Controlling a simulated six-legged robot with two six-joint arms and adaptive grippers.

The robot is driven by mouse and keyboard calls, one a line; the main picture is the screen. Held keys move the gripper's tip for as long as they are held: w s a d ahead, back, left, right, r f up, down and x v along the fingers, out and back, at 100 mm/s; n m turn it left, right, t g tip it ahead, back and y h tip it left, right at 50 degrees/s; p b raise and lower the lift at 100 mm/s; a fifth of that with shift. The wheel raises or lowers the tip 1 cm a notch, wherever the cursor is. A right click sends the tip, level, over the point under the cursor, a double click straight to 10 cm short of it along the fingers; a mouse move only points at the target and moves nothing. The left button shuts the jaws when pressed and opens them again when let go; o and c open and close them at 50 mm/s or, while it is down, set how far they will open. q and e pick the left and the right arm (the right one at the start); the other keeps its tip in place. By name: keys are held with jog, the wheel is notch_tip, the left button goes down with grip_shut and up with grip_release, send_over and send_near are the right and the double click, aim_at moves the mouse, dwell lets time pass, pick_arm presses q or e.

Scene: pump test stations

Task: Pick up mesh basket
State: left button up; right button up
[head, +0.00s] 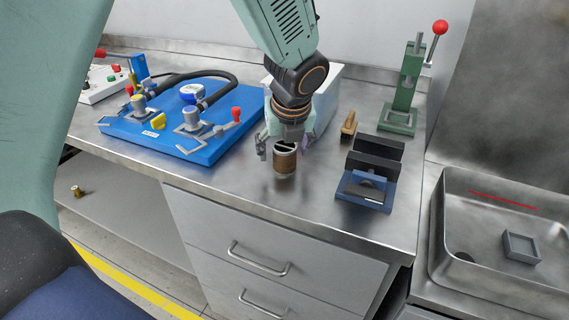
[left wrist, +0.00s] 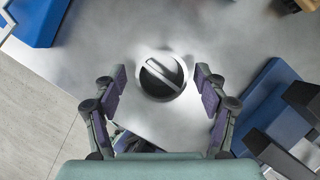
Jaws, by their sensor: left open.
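The mesh basket (head: 285,163) is a small brown cylinder with a dark open top, upright on the steel bench near its front edge. In the left wrist view the basket (left wrist: 163,88) shows from above as a round rim with a bar across it. My left gripper (head: 283,146) is right above the basket, pointing down. In the left wrist view its open fingers (left wrist: 161,82) stand on either side of the basket, with a gap on both sides. My right gripper is in neither view.
A blue pump board (head: 160,146) lies to the left. A pale box (head: 328,100) stands behind the gripper. A brush (head: 348,125), a blue and black fixture (head: 365,190) and a green press (head: 402,100) are on the right, then a sink (head: 470,195). Drawers sit below.

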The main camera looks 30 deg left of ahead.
pick_arm(q)
jog(key=shift+w+f+b, duration=0.2)
jog(key=shift+f+b, duration=0.15)
jog(key=shift+f, duration=0.5)
jog(key=shift+w+a, duration=0.15)
jog(key=shift+c, duration=0.3)
jog(key=c, duration=1.2)
